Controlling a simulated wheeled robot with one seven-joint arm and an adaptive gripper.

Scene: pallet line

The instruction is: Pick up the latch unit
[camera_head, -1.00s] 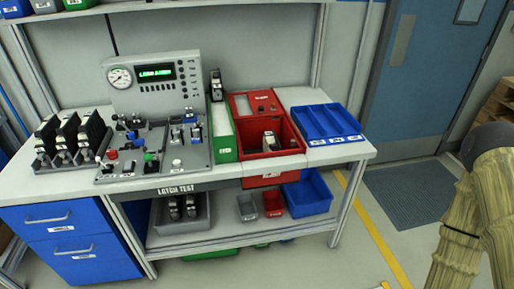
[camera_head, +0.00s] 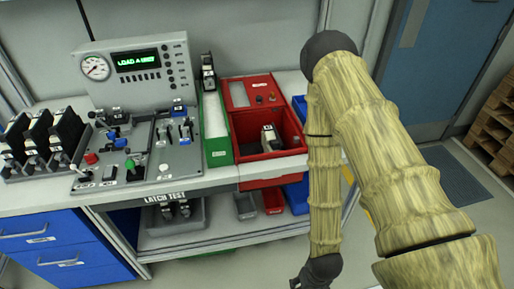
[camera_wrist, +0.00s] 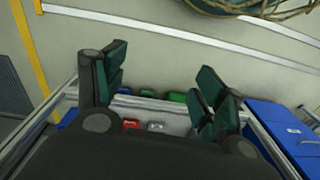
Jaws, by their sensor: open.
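Several latch units, dark upright blocks, stand in a rack (camera_head: 42,143) at the left of the bench. One latch unit (camera_head: 208,72) stands at the back end of the green tray (camera_head: 218,150). Another latch unit (camera_head: 269,141) sits in the red bin (camera_head: 284,172). Dark units (camera_head: 176,208) also lie in a grey bin on the lower shelf. My gripper is open and empty in the wrist view (camera_wrist: 160,82), pointing towards the lower shelf and floor. In the head view only its top edge shows at the bottom, below my arm.
The test panel (camera_head: 140,68) with gauge and green display stands on the bench, its levers and knobs in front. Blue drawers (camera_head: 52,240) are below left. My arm hides the bench's right end and most of the blue tray. Pallets (camera_head: 495,125) stand far right.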

